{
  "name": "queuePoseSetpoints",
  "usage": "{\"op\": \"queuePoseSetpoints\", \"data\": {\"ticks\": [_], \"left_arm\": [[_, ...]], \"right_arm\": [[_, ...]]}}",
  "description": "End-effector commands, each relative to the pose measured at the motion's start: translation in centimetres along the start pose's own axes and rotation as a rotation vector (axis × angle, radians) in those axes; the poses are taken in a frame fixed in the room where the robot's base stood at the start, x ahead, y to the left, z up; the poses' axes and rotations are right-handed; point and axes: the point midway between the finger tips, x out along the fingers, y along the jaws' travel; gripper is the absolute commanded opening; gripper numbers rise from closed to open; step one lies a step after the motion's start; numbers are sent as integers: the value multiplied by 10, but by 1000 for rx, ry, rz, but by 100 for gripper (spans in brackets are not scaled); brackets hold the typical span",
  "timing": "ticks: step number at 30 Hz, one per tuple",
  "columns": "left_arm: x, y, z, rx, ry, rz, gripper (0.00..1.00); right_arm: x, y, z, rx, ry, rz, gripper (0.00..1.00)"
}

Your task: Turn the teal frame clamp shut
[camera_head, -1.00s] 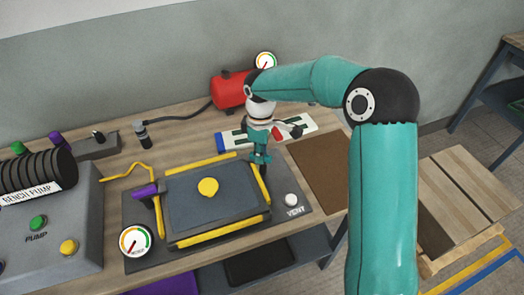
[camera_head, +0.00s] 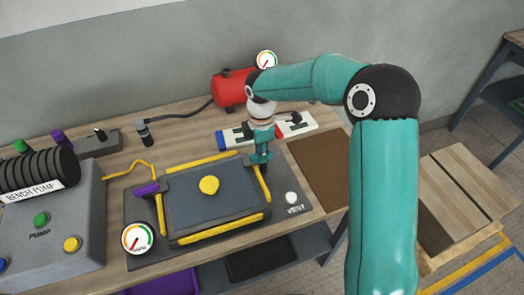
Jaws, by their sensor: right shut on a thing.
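The teal frame clamp (camera_head: 260,157) stands at the back right corner of the dark plate (camera_head: 222,203), above the yellow strip on that side. My right gripper (camera_head: 262,146) reaches down over it from my teal arm and is shut on its top part. The gripper and wrist hide much of the clamp, and both are teal, so how far the clamp is turned cannot be told. A purple clamp (camera_head: 147,188) sits at the plate's left edge. My left gripper is not in view.
A yellow knob (camera_head: 208,185) sits mid-plate, a gauge (camera_head: 138,238) at front left and a white vent button (camera_head: 291,198) at right. The grey bench pump (camera_head: 60,235) stands at left, a red tank (camera_head: 233,87) behind. A brown mat (camera_head: 322,170) lies flat at right.

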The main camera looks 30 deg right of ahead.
Motion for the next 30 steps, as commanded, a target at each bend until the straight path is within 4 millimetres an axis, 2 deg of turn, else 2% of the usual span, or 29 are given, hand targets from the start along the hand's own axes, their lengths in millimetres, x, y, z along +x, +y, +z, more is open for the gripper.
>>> {"op": "queuePoseSetpoints", "data": {"ticks": [9,10,14,25,30], "left_arm": [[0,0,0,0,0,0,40],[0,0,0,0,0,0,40],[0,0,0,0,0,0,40],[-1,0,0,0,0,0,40],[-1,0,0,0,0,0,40]], "right_arm": [[-1,1,-1,0,2,4,0],[-1,1,-1,0,2,4,20],[-1,1,0,0,1,3,41],[-3,0,0,0,0,2,42],[-21,1,0,0,0,5,42]]}}
